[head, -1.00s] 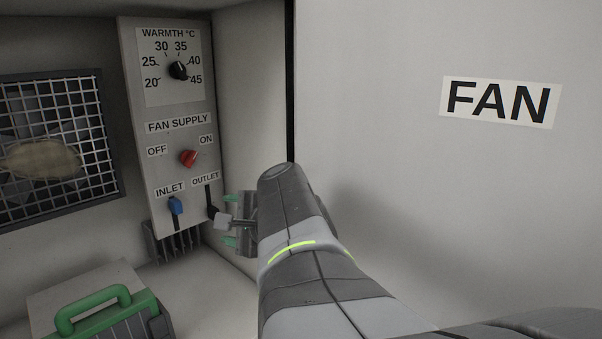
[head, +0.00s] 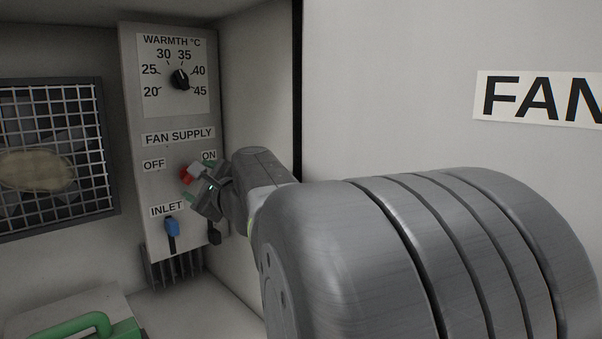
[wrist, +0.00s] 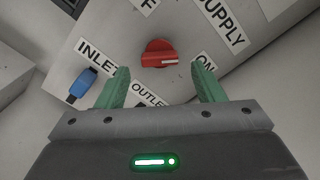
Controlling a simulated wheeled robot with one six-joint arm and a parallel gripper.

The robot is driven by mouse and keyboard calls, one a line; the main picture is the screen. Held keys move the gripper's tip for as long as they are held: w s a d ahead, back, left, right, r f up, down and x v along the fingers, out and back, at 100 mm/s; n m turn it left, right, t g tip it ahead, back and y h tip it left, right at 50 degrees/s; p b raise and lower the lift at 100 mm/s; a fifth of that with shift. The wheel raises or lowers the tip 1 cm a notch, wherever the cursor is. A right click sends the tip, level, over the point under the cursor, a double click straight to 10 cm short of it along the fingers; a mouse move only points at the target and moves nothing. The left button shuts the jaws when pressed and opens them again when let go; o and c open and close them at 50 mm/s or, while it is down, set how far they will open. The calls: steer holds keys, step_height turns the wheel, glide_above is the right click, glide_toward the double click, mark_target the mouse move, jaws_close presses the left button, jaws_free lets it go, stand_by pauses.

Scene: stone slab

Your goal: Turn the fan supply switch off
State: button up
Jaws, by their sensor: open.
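The fan supply switch is a red rotary knob (head: 186,175) on the grey panel (head: 133,120), between the OFF label (head: 153,165) and the ON label (head: 209,156). In the wrist view the red knob (wrist: 158,54) has a white mark pointing towards the ON label (wrist: 204,62). My gripper (head: 198,181) is in front of the knob and partly hides it. In the wrist view my gripper (wrist: 162,78) is open, with one green finger to each side below the knob. The knob is not gripped.
A black warmth dial (head: 180,79) is above. A blue inlet slider (head: 171,226) and a black outlet slider (head: 214,233) are below. A metal grille (head: 50,150) is at left, a green handle (head: 85,322) at lower left. The side wall (head: 255,90) is close to my arm.

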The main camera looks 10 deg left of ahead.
mark_target(188, 174)
steer(key=shift+x, duration=2.25)
steer(key=c, duration=1)
